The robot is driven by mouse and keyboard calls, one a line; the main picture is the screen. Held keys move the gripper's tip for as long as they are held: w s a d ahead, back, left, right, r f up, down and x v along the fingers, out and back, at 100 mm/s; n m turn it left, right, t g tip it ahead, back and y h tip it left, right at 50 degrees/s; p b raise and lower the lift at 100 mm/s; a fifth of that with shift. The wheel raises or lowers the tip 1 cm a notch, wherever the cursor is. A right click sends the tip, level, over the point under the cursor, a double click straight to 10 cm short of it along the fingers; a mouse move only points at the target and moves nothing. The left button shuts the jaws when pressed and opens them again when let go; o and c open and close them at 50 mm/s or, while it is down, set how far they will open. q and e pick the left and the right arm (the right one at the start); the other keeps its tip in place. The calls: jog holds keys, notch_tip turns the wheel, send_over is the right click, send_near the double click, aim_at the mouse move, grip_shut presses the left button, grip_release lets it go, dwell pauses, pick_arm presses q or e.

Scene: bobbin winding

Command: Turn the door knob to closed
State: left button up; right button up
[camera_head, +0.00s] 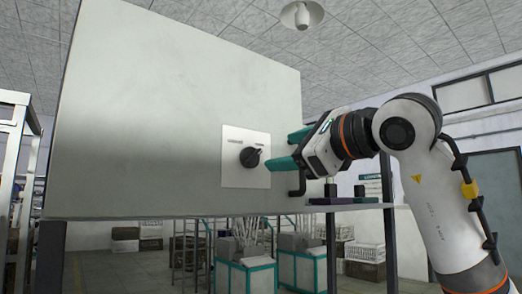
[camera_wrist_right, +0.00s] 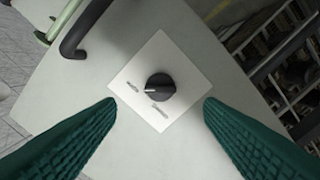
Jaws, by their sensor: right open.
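The black door knob (camera_head: 251,157) sits on a pale square plate (camera_head: 233,178) on the front of a large light-grey panel (camera_head: 150,110). In the right wrist view the knob (camera_wrist_right: 161,88) is centred, and its white mark points left toward one of two small labels, too small to read surely. My right gripper (camera_head: 279,150) is open just right of the knob in the head view, its teal fingers apart and empty. In the right wrist view the fingers (camera_wrist_right: 159,106) lie on either side of the plate, not touching the knob. My left gripper is out of view.
A black bent handle (camera_wrist_right: 82,32) is on the panel near the plate; it also shows below my gripper in the head view (camera_head: 298,186). A shelf (camera_head: 345,207) with small items is at the right. Teal-framed bins (camera_head: 245,277) stand behind, below the panel.

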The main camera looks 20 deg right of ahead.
aim_at(256, 157)
jog(key=p+x, duration=0.2)
jog(key=x, duration=0.5)
jog(key=shift+w+a+p, duration=0.1)
jog(key=shift+p, duration=0.25)
jog(key=shift+w+a, duration=0.1)
jog(key=shift+w, duration=0.3)
jog(key=shift+c, duration=0.2)
jog(key=c, duration=0.9)
jog(key=shift+c, duration=0.2)
